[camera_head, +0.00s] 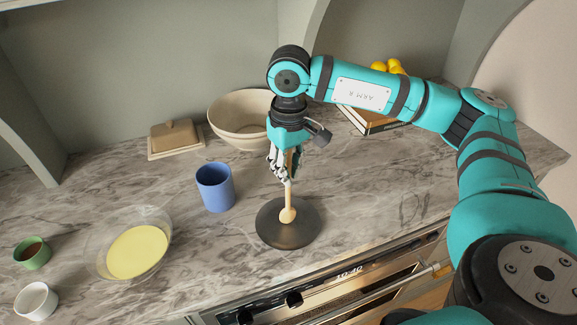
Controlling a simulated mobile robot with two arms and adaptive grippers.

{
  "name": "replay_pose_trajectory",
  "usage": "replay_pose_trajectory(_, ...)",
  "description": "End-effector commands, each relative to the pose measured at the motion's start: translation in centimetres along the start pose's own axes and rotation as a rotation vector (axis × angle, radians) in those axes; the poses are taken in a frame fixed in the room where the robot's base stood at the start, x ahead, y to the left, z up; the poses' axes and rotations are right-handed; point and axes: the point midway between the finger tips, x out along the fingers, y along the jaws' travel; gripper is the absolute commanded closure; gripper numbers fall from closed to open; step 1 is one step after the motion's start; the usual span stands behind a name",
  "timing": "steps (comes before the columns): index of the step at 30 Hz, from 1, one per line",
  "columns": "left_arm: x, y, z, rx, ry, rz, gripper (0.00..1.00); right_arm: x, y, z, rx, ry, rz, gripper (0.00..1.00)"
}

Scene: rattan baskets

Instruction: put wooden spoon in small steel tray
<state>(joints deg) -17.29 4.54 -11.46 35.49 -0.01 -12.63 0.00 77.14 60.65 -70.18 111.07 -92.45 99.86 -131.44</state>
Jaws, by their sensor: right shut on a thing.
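The wooden spoon (288,213) is held upright, bowl end down, over the dark round steel tray (272,236) on the marble counter. I cannot tell whether the spoon's lower end touches the tray. My right gripper (283,172) points down and is shut on the upper part of the spoon, which the fingers partly hide. My left gripper is not in view.
A blue cup (215,187) stands just left of the tray, and a cream bowl (228,116) stands behind it. A glass bowl with yellow contents (137,252), a green cup (32,253) and a white cup (36,301) are at left. A butter dish (175,137) sits at the back.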

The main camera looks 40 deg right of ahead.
Motion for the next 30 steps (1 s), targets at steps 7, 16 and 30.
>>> replay_pose_trajectory(7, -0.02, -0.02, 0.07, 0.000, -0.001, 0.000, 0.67, -0.02, 0.01, 0.00, 0.000, 0.000, 0.000, 0.77)
replay_pose_trajectory(16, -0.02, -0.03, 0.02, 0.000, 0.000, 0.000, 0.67, -0.03, 0.00, -0.01, 0.000, 0.000, 0.000, 0.61)
replay_pose_trajectory(30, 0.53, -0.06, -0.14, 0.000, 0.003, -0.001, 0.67, 0.22, 0.02, -0.03, 0.000, 0.001, -0.001, 0.61)
